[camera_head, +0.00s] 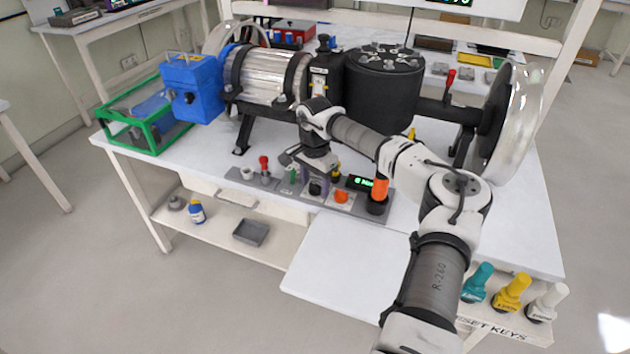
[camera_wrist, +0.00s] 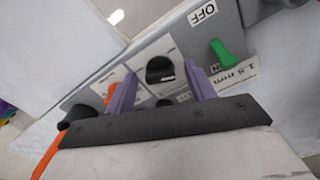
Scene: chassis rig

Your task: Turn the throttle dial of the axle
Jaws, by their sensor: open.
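The control panel (camera_head: 262,180) lies along the front edge of the bench under the axle rig. A round black dial (camera_wrist: 160,70) sits on a pale plate of the panel; its label is too small to read, so I cannot tell for sure that it is the throttle dial. In the head view the black dial (camera_head: 315,188) is partly covered by my gripper (camera_head: 319,181). In the wrist view my gripper (camera_wrist: 159,74) is open, with one purple finger on each side of the black dial. I cannot tell whether the fingers touch it.
An orange dial (camera_head: 342,196) is right beside the black one, with an orange-topped post (camera_head: 379,188) further right. A green lever (camera_wrist: 222,52) and a red-knobbed lever (camera_head: 264,164) stand on the other side. The black drum (camera_head: 383,90) rises behind my arm.

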